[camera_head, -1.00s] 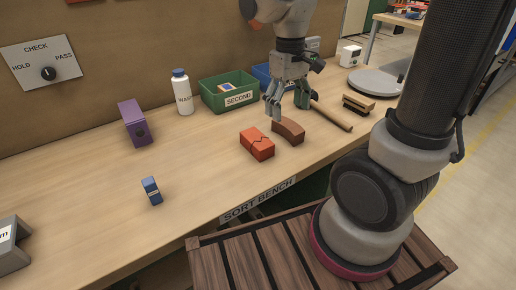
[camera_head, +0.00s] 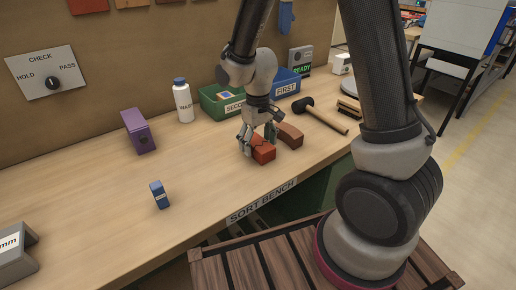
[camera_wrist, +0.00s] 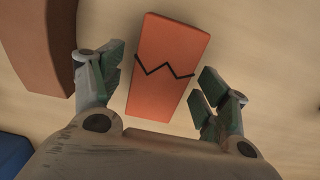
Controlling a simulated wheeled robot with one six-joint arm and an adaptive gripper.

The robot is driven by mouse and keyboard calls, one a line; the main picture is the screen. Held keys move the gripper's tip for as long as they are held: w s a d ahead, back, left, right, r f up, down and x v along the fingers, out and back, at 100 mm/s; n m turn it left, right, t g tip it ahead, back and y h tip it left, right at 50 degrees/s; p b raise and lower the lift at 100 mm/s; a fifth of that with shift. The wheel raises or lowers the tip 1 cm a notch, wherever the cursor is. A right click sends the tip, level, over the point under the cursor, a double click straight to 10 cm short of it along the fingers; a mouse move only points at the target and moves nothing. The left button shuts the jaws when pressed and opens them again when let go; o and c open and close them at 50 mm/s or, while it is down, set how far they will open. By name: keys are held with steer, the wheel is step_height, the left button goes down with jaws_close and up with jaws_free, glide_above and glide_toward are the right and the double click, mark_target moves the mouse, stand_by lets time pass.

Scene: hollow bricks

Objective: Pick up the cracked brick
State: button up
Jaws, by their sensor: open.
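The cracked brick (camera_head: 263,150) is orange-red and lies on the bench. In the wrist view the cracked brick (camera_wrist: 170,62) shows a dark zigzag line across its top. My gripper (camera_head: 258,147) is lowered over it, with fingers spread on either side.
Behind stand the green SECOND bin (camera_head: 209,103) and blue FIRST bin (camera_head: 290,87). A mallet (camera_head: 322,117) lies to the right. The front-left bench is mostly clear.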

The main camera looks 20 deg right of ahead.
steer(key=shift+f, duration=0.4)
steer(key=c, duration=1.5)
steer(key=shift+r, duration=0.1)
